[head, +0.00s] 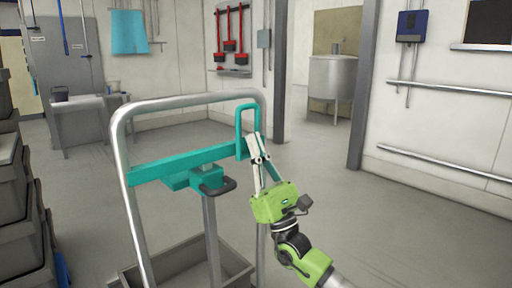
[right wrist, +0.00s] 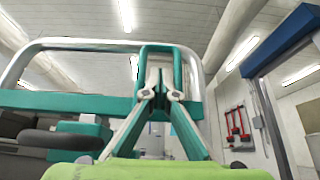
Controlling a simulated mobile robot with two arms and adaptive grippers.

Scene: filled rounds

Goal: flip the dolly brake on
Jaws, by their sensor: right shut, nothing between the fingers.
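The dolly has a tall grey metal push frame (head: 190,101) with a teal crossbar (head: 160,168). An upright teal loop (head: 239,120), like a lever, stands at the crossbar's right end; it also shows in the right wrist view (right wrist: 143,62). A teal block with a dark curved handle (head: 217,188) sits under the middle of the crossbar. Which of these is the brake, I cannot tell for sure. My right gripper (head: 256,142) is shut and empty, its fingertips pointing up at the lower part of the loop. Whether they touch it is unclear. My left gripper is out of view.
A grey crate (head: 235,262) is low behind the frame's uprights. Stacked grey crates (head: 20,190) stand at the left edge. A table (head: 90,104), a steel vat (head: 332,78) and a grey post (head: 278,70) are farther back. The floor to the right is clear.

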